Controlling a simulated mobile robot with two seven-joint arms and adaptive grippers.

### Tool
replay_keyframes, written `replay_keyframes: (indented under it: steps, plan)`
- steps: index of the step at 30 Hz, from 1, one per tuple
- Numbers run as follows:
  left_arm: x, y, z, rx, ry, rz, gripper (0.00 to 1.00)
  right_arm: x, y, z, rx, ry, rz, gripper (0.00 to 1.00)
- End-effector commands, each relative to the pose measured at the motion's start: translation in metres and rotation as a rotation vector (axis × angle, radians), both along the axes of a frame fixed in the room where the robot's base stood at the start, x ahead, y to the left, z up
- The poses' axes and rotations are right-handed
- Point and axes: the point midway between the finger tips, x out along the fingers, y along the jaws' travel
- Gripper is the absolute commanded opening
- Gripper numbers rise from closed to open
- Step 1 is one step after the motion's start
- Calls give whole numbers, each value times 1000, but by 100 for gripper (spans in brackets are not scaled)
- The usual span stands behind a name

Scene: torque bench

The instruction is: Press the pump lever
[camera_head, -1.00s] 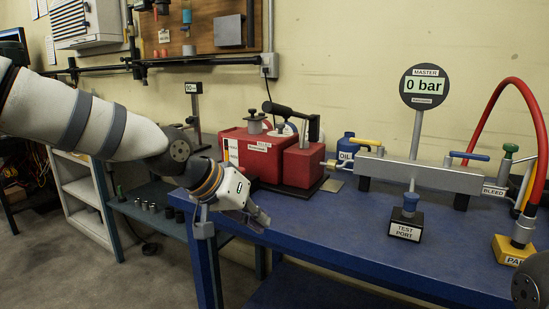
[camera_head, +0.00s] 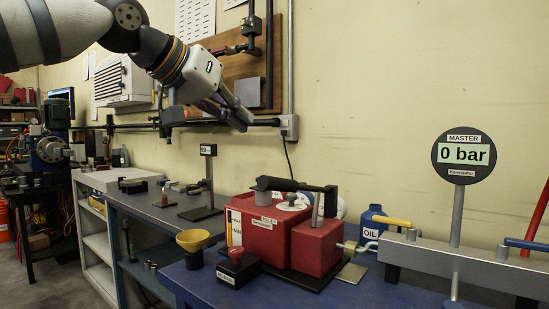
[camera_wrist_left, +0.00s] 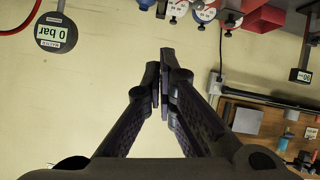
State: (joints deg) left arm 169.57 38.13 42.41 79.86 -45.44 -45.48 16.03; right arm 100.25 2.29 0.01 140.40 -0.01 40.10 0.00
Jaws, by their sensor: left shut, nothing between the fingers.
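The red pump (camera_head: 270,240) sits on the blue bench with its black lever (camera_head: 312,188) lying nearly level across its top. Pale and grey caps stand beneath and beside the lever. My left gripper (camera_head: 245,120) is shut and empty, raised in the air above the pump and slightly to its left, in front of the wall, clear of the lever. In the left wrist view its fingertips (camera_wrist_left: 166,75) are together, and part of the red pump (camera_wrist_left: 265,18) shows upside down at the top. The round gauge (camera_head: 463,155) reads 0 bar. My right gripper is out of view.
A yellow funnel (camera_head: 193,242) and a small dark box with a red knob (camera_head: 238,265) stand left of the pump. A blue oil bottle (camera_head: 372,225) and a grey manifold (camera_head: 450,263) stand right of it. A conduit box (camera_head: 289,127) is on the wall.

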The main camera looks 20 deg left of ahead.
Motion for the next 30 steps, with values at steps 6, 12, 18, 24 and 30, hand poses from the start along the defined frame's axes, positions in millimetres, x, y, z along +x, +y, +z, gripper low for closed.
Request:
replay_keyframes:
  steps: [6,12,18,24,30]
  plan:
    - [23,-10,-15,2,5,0,0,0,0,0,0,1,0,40]
    - [61,-26,-39,1,9,-1,0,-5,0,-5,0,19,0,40]
    - [78,-36,-59,3,4,-1,0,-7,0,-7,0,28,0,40]
    - [69,-38,-76,2,-6,-1,0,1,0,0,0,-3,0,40]
    - [69,-39,-85,1,0,0,0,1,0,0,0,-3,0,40]
